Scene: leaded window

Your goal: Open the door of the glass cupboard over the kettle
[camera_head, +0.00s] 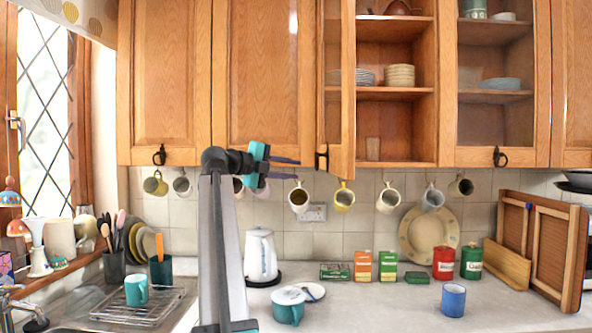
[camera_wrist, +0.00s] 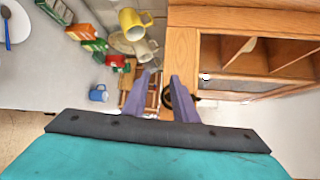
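The glass cupboard's wooden door (camera_head: 338,130) stands swung out toward me, seen nearly edge-on, with its shelves exposed to the right. Its dark ring handle (camera_head: 321,160) is low on the door's left part. My gripper (camera_head: 299,169) is open and empty, just left of the handle, its fingers pointing right. In the wrist view my gripper (camera_wrist: 163,76) has a clear gap between its purple fingers. The door frame (camera_wrist: 182,62) lies beyond the right finger, and that finger partly hides the dark handle. The white kettle (camera_head: 261,256) stands on the counter below.
Several mugs hang under the cupboards, including a yellow one (camera_head: 344,198) just below the door. A second glass door (camera_head: 497,110) to the right is closed. A teal mug (camera_head: 289,306) and small boxes (camera_head: 363,266) stand on the counter.

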